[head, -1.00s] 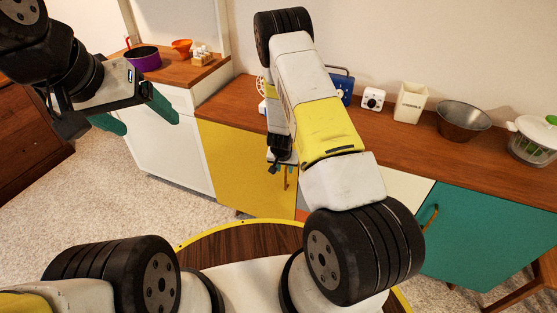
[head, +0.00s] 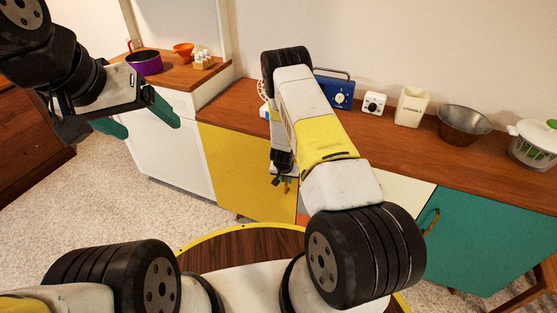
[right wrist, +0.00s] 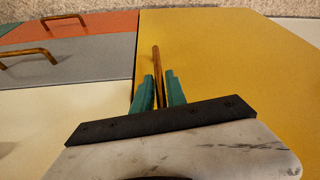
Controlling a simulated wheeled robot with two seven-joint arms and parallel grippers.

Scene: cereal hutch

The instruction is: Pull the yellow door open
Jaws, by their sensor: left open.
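The yellow door (head: 232,165) is shut in the low cabinet; it fills the right side of the right wrist view (right wrist: 235,75). Its bar handle (right wrist: 156,58) runs between the two teal fingers of my right gripper (right wrist: 159,90). The fingers are drawn in close on either side of the handle; I cannot tell whether both press on it. In the head view my right gripper (head: 281,180) is at the door's right edge, partly hidden by my arm. My left gripper (head: 145,118) is open and empty, high at the left, away from the door.
A teal door (head: 480,235) is to the right. Grey (right wrist: 75,62) and orange (right wrist: 100,22) fronts with handles adjoin the yellow door. On the counter stand a blue radio (head: 338,90), a white canister (head: 411,106) and a metal bowl (head: 464,122). The carpet (head: 130,215) before the door is clear.

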